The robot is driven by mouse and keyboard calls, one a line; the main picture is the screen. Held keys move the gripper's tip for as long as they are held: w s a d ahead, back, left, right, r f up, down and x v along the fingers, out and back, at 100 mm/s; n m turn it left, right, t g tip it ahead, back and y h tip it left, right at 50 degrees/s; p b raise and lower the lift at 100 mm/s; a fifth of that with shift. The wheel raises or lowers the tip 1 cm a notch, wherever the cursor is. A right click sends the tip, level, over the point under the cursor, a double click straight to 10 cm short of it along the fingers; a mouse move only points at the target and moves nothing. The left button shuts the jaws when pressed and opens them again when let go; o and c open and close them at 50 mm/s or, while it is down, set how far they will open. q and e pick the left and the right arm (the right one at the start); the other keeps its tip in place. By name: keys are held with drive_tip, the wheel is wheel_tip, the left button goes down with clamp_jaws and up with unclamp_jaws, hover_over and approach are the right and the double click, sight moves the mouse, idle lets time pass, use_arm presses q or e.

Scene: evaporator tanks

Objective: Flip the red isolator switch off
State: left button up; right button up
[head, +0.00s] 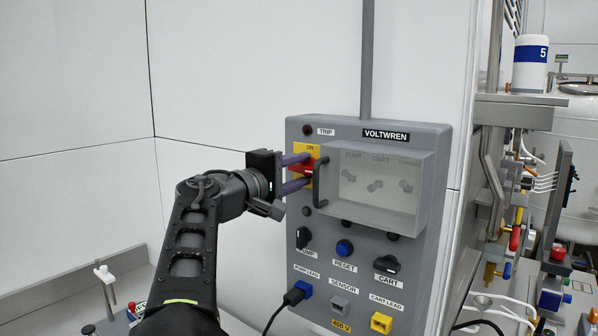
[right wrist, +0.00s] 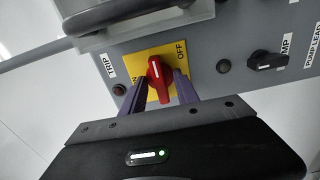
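The red isolator switch (head: 303,165) sits on a yellow plate marked ON at the upper left of the grey VOLTWREN panel (head: 432,215). In the right wrist view the red handle (right wrist: 160,78) lies between the two purple fingers of my right gripper (right wrist: 161,82). Its white line runs upward there; OFF is at its upper right, and the ON label at its left is partly covered. My right gripper (head: 303,170) is spread around the handle in the head view. I cannot tell whether a finger touches it. My left gripper is not in view.
A clear cover (head: 385,185) with a dark handle (head: 319,183) stands out just right of the switch. Below are the black PUMP knob (head: 303,237), blue RESET button (head: 344,248), CART knob (head: 387,264) and lead sockets. Pipes and tanks crowd the right; the left wall is bare.

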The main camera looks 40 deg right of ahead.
drive_tip(key=shift+s+a, duration=0.1)
drive_tip(key=shift+a, duration=0.4)
drive_tip(key=b+v, duration=0.1)
drive_tip(key=v, duration=0.5)
drive_tip(key=shift+s+a+b, duration=0.2)
drive_tip(key=shift+a+b, duration=0.2)
drive_tip(key=shift+f, duration=0.1)
